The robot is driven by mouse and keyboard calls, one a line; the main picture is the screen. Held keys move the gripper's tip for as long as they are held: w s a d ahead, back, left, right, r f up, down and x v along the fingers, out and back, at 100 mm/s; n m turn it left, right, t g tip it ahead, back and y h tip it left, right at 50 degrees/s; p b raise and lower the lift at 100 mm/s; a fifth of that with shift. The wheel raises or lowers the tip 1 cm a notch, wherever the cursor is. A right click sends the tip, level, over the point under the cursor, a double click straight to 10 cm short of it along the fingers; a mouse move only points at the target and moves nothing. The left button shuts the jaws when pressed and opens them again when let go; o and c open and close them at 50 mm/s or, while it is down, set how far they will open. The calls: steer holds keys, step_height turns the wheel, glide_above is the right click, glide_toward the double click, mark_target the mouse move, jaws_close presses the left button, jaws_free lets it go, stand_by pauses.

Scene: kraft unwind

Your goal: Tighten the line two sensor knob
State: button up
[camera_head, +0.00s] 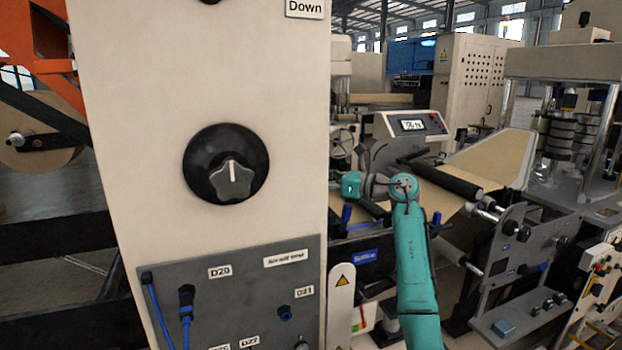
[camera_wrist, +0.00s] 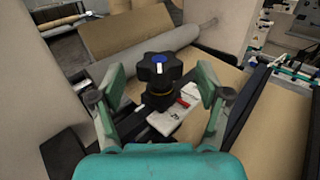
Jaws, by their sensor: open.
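In the wrist view a black lobed knob (camera_wrist: 160,68) with a blue cap and a white mark stands on a small pale plate (camera_wrist: 178,118) with a red part. My gripper (camera_wrist: 160,88) is open, one finger left and one right of the knob, with gaps on both sides; I cannot tell the depth between them. No label shows on this knob. In the head view my teal arm reaches up to the machine right of the beige panel, and I cannot make out the knob there. A larger black knob (camera_head: 228,166) with a white pointer is on that panel.
The beige panel (camera_head: 130,60) stands close at left, with a grey socket plate (camera_head: 235,290) and blue plugs below. In the wrist view a grey roller (camera_wrist: 150,50) and brown kraft sheet (camera_wrist: 125,32) lie behind the knob. A dark rail (camera_wrist: 240,108) runs at right.

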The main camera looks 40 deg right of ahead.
steer(key=shift+x, duration=1.2)
steer(key=c, duration=1.2)
steer(key=shift+a+m+t+h, duration=0.1)
steer(key=shift+m+t+h, duration=0.2)
steer(key=shift+h, duration=0.1)
steer(key=m+t+h, duration=0.1)
steer(key=m+h, duration=0.2)
steer(key=h, duration=0.2)
steer(key=shift+a, duration=0.15)
steer(key=shift+r+m+h, duration=0.1)
steer(key=shift+m+h, duration=1.8)
steer(key=shift+h, duration=0.8)
steer(key=shift+r+h, duration=0.1)
steer(key=shift+h, duration=0.2)
